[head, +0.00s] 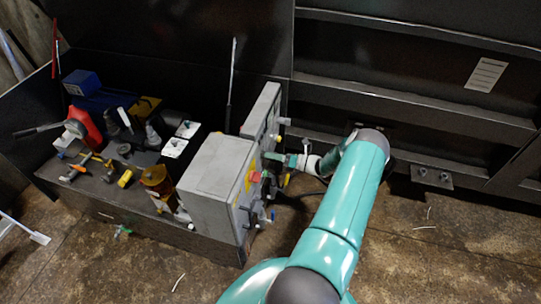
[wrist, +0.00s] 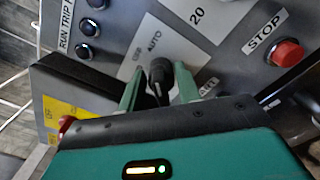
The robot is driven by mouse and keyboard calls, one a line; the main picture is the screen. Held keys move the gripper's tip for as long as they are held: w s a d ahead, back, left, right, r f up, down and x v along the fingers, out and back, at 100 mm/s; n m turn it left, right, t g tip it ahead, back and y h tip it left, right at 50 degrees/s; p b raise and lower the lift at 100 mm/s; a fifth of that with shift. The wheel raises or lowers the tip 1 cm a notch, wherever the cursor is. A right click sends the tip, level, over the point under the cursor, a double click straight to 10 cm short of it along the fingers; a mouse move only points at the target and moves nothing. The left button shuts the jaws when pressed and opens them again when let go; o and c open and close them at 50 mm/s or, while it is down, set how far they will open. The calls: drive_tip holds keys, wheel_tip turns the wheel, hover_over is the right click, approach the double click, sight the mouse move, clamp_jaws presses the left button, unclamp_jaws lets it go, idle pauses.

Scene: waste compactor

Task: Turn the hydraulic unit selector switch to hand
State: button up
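The selector switch is a black knob (wrist: 160,74) on a grey panel in the wrist view, beside a pale label plate with the word AUTO; the other words are too blurred to read surely. My gripper (wrist: 157,84) has its two green fingers on either side of the knob. A gap shows between the left finger and the knob; the right finger is close to it, and contact cannot be told. Which position the knob points to is unclear. In the head view my gripper (head: 280,161) is at the panel face, and the knob is hidden.
A grey box (head: 211,178) stands near my arm. Open floor (head: 430,250) lies at right.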

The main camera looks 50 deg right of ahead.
drive_tip(key=shift+w+a, duration=0.25)
drive_tip(key=shift+w, duration=0.3)
drive_tip(key=shift+c, duration=0.4)
drive_tip(key=c, duration=0.5)
